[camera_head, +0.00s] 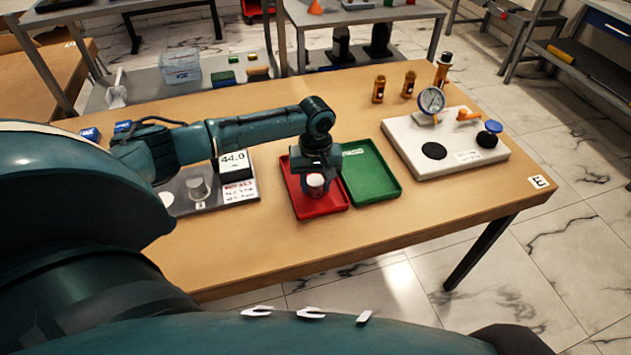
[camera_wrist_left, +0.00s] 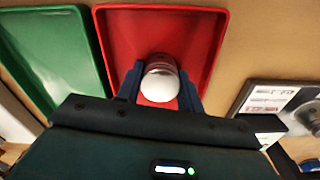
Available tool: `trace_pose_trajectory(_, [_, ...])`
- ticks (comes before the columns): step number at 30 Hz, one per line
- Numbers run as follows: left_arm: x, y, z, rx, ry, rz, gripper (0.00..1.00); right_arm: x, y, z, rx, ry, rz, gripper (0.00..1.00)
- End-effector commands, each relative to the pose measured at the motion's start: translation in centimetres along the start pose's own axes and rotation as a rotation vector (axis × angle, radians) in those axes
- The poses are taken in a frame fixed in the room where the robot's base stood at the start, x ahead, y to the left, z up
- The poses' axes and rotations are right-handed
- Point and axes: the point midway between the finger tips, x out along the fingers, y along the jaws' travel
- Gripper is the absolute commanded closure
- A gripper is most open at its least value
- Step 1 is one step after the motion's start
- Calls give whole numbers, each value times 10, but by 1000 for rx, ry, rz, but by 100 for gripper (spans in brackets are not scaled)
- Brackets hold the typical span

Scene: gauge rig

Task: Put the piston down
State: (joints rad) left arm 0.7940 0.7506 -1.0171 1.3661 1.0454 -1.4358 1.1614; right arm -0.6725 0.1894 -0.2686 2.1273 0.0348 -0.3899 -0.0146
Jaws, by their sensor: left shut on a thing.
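The piston (camera_head: 316,182) is a small pale cylinder with a reddish-brown lower part. My left gripper (camera_head: 315,176) is shut on it, over the red tray (camera_head: 321,208). In the left wrist view the piston (camera_wrist_left: 160,84) shows its round white end between the two blue fingers of my left gripper (camera_wrist_left: 160,95). The red tray (camera_wrist_left: 203,32) lies behind and around it in that view. I cannot tell whether the piston touches the tray floor. The green tray (camera_head: 371,172) stands right beside the red tray and looks empty. My right gripper is not in view.
A grey rig with a display reading 44.0 (camera_head: 235,165) stands left of the trays. A white gauge board (camera_head: 442,162) with a dial gauge (camera_head: 431,100) lies to the right. Small amber bottles (camera_head: 379,89) stand at the back. The table front (camera_head: 400,225) is clear.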

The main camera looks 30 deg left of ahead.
Motion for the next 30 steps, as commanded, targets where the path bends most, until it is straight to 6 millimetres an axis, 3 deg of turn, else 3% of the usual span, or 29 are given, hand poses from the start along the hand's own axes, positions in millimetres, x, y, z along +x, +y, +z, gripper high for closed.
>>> trace_pose_trajectory(9, [2, 0, 0, 0, 0, 1, 87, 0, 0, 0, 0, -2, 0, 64])
trace_pose_trajectory(10, [2, 0, 0, 0, 0, 1, 61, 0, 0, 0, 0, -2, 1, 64])
trace_pose_trajectory(17, [2, 0, 0, 0, 0, 1, 42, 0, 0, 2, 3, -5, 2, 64])
trace_pose_trajectory(26, [0, 0, -1, 0, 1, 1, 41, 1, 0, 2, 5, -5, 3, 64])
trace_pose_trajectory(30, [-17, 0, -1, -1, 1, 3, 41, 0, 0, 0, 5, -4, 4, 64])
